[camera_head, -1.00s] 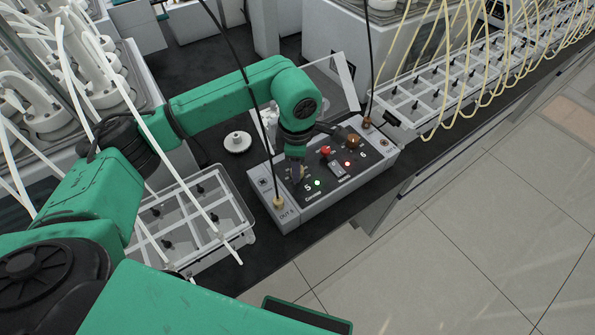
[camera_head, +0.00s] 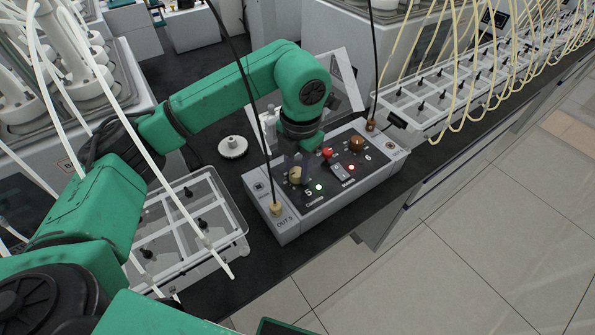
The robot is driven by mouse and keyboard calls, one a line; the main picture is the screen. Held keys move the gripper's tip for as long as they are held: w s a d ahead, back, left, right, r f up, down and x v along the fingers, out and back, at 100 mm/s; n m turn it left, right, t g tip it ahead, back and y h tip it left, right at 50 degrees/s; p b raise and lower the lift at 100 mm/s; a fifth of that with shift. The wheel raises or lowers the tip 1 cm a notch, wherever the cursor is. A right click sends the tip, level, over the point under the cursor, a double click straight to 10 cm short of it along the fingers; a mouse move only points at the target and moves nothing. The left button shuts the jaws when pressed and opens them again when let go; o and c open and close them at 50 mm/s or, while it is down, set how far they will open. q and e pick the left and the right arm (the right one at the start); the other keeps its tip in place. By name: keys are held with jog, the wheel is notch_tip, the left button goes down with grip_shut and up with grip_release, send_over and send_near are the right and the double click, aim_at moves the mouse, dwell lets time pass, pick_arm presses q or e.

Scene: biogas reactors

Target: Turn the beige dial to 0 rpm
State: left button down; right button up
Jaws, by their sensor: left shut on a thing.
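The beige dial (camera_head: 296,175) stands on the dark top panel of a grey control box (camera_head: 308,212), near the box's left end. The panel by it shows a "5" and a lit green lamp (camera_head: 319,187). My left gripper (camera_head: 297,165) reaches down from the green arm, with its dark fingers shut at the dial's far side. The fingers are small and partly hidden under the wrist, so their exact contact is hard to see. My right gripper is not in view.
A brown knob (camera_head: 357,143), a red button (camera_head: 327,153) and a lit red lamp (camera_head: 351,167) sit on the same panel. A black cable (camera_head: 243,80) hangs just left of my wrist. A white round cap (camera_head: 233,147) and a clear compartment tray (camera_head: 190,235) lie to the left.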

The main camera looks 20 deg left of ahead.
pick_arm(q)
jog(key=n+b, duration=0.1)
jog(key=n, duration=0.3)
jog(key=shift+n, duration=0.3)
jog(key=shift+n+b, duration=0.6)
jog(key=shift+n, duration=1.3)
jog(key=shift+c, duration=2.3)
grip_release()
notch_tip(320, 180, up, 15)
jog(key=p, duration=0.2)
jog(key=shift+w+d+f, duration=0.15)
jog(key=shift+d+f, duration=0.05)
jog(key=shift+d, duration=0.15)
